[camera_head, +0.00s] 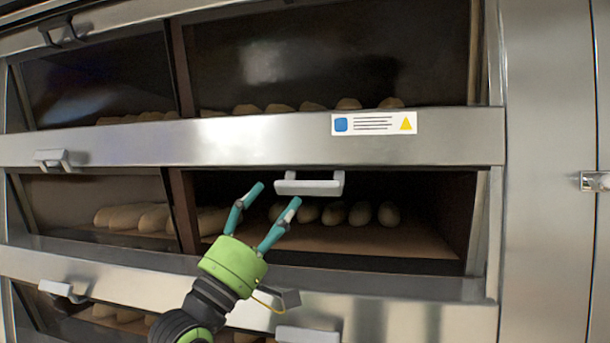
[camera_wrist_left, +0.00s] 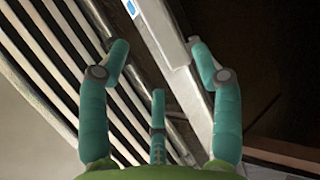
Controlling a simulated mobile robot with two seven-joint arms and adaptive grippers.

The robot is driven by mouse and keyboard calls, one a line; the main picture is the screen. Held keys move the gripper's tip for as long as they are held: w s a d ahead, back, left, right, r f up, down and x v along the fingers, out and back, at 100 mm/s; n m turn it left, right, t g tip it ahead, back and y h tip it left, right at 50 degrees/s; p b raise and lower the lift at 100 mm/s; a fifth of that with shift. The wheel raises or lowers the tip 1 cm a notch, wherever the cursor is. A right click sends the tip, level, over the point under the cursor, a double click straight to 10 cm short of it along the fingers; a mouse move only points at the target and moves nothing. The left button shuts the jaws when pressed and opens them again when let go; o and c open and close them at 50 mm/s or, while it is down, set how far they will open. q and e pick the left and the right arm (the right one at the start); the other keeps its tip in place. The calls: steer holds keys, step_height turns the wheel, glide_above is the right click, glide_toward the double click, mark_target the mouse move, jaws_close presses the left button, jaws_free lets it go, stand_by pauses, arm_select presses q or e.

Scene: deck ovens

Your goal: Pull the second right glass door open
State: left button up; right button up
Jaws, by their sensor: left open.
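The second right glass door's bay (camera_head: 420,215) is a dark opening below a steel panel, with several loaves inside. Whether glass covers it is hard to tell. Its pale handle (camera_head: 309,186) hangs just under the panel, near the top of the bay. My left gripper (camera_head: 276,197), green with teal fingers, reaches up from below. It is open, with its fingertips just left of the handle in the picture and no visible grip on it. In the left wrist view its fingers (camera_wrist_left: 157,62) are spread either side of a pale steel strip (camera_wrist_left: 166,42). My right gripper is not in view.
A steel panel (camera_head: 250,140) with a label (camera_head: 373,123) runs above the bay. The second left door's handle (camera_head: 52,160) is at the left. A lower steel panel (camera_head: 400,315) lies beneath, and a steel side wall (camera_head: 545,230) stands at the right.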

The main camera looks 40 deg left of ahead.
mark_target(300, 188)
arm_select(q)
steer(key=shift+w+d+f+h, duration=0.25)
steer(key=shift+d+h, duration=0.2)
steer(key=shift+h, duration=0.25)
steer(key=shift+w+d+r, duration=0.1)
steer(key=shift+w+r, duration=0.1)
steer(key=p+x, duration=0.4)
steer(key=x, duration=0.2)
steer(key=shift+f, duration=0.1)
steer(key=shift+w, duration=0.3)
